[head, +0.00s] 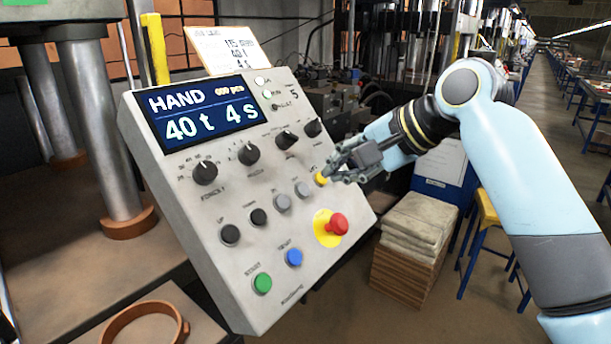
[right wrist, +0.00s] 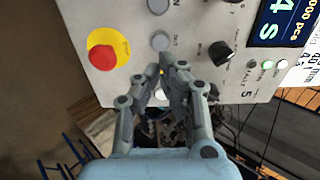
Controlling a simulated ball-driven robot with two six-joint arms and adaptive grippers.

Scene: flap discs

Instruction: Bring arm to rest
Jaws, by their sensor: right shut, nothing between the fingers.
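My right arm (head: 545,190) is pale blue and reaches in from the right. Its gripper (head: 330,172) is shut and empty, with its fingertips at the right side of the grey control panel (head: 190,220). The fingertips are close to a small yellow button (head: 320,179); I cannot tell whether they touch it. In the right wrist view the closed fingers (right wrist: 168,62) point at the panel face (right wrist: 130,15) and hide most of that button. My left gripper is not in view.
The panel has a lit display (head: 205,112) reading HAND, 40 t, 4 s, several black knobs, a red stop button (head: 337,224), a green button (head: 262,283) and a blue button (head: 294,257). Stacked sacks (head: 415,225) stand below my arm. A blue-legged stool (head: 487,215) is behind it.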

